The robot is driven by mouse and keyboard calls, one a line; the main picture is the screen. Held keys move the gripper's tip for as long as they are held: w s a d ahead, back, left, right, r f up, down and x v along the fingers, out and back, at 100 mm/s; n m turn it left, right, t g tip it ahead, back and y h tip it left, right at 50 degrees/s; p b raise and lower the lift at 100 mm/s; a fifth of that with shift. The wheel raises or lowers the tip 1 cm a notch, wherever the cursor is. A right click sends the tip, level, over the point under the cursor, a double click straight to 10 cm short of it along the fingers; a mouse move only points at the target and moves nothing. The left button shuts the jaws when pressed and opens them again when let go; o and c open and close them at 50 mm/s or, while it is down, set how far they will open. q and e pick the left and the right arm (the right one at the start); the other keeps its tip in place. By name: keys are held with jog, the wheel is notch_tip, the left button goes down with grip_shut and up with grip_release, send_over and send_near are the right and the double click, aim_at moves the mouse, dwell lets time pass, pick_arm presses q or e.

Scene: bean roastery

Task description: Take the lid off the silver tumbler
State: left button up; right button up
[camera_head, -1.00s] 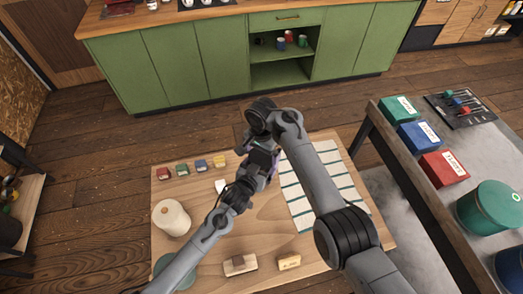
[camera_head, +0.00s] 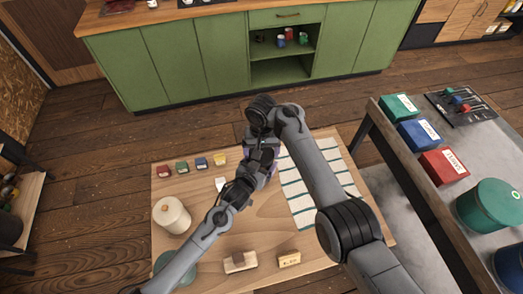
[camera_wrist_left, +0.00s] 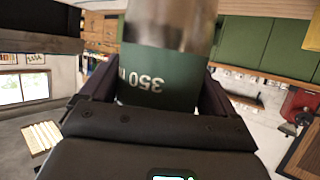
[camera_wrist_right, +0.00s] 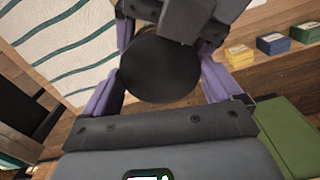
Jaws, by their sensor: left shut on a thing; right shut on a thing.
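The silver tumbler has a dark green band marked 350 (camera_wrist_left: 158,75) and a bare metal part (camera_wrist_left: 172,22), seen in the left wrist view. My left gripper (camera_head: 263,163) is shut around the green band. In the right wrist view, a round black lid (camera_wrist_right: 160,72) sits between the purple fingers of my right gripper (camera_head: 257,146), which is shut on it. Both grippers are close together over the back of the wooden table in the head view, where my arms hide the tumbler and lid. I cannot tell whether the lid still touches the tumbler.
A striped cloth (camera_head: 305,205) lies on the table (camera_head: 215,235), right of the grippers. Several small coloured boxes (camera_head: 201,163), a cream canister (camera_head: 171,215) and a wooden-backed brush (camera_head: 240,262) stand on the table. A side bench (camera_head: 455,210) holds boxes and a green canister (camera_head: 490,205).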

jog(key=o, duration=0.8)
jog(key=shift+r, duration=2.15)
jog(key=shift+w+r+m, duration=0.1)
jog(key=shift+r+m, duration=0.65)
jog(key=shift+m, duration=0.45)
jog(key=r+m, duration=0.1)
jog(key=m, duration=0.2)
jog(key=shift+r+m, duration=0.3)
jog(key=shift+r, duration=0.05)
jog(key=shift+f+m, duration=0.3)
jog(key=shift+f, duration=3.45)
